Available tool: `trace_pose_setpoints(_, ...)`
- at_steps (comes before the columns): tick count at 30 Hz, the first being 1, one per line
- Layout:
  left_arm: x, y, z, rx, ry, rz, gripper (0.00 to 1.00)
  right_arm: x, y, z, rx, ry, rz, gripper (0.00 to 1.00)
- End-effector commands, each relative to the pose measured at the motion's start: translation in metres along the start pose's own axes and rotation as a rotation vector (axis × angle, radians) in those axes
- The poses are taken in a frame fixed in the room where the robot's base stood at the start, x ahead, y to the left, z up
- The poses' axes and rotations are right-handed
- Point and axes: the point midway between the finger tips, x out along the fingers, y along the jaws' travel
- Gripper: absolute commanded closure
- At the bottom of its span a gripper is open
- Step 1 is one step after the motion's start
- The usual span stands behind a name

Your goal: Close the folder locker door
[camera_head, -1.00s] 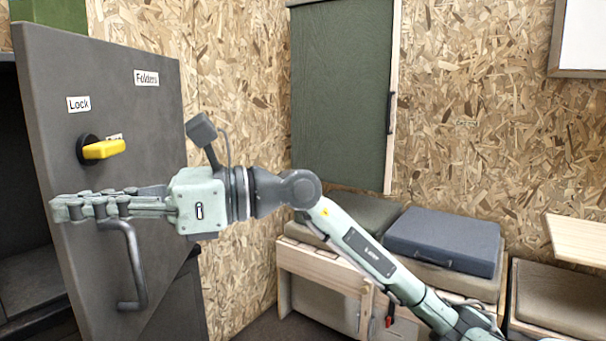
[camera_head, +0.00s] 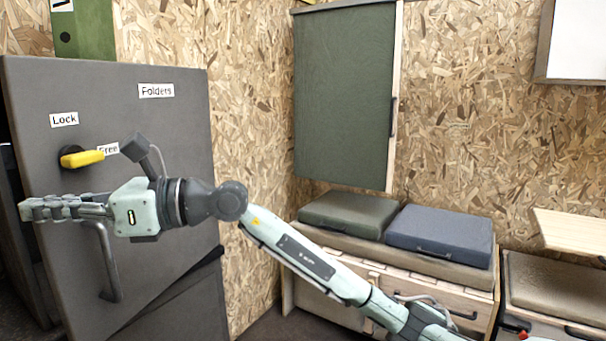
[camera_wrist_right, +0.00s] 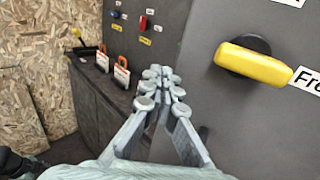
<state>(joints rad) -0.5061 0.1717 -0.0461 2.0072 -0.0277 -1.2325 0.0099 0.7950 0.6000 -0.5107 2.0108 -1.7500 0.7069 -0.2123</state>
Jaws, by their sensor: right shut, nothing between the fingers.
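The grey folder locker door (camera_head: 165,130) fills the left of the head view, with "Folders", "Lock" and "Free" labels. Its yellow lock handle (camera_head: 84,158) points right toward "Free"; it also shows large in the right wrist view (camera_wrist_right: 252,64). A grey bar handle (camera_head: 108,262) is below. A dark gap shows along the door's left edge. My right gripper (camera_head: 40,209) is shut and empty, in front of the door, below the lock handle and by the top of the bar handle. Whether it touches the door cannot be told. My left gripper is not in view.
A green binder (camera_head: 82,30) stands above the door. In the right wrist view, a dark cabinet (camera_wrist_right: 100,110) with padlocks and tags stands beyond the fingers. Blue (camera_head: 440,230) and green (camera_head: 345,213) cushion-like cases lie on a wooden bench at right.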

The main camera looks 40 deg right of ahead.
Motion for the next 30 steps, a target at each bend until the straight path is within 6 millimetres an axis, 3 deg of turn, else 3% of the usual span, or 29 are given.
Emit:
trace_pose_setpoints(9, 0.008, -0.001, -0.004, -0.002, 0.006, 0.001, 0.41, 0.058, -0.033, 0.001, 0.002, -0.001, 0.011, 1.00)
trace_pose_setpoints(15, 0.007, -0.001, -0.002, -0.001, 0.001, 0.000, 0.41, 0.082, -0.051, 0.001, 0.001, -0.001, 0.011, 1.00)
trace_pose_setpoints(30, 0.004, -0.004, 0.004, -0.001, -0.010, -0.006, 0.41, 0.093, -0.061, 0.000, -0.001, -0.001, 0.010, 1.00)
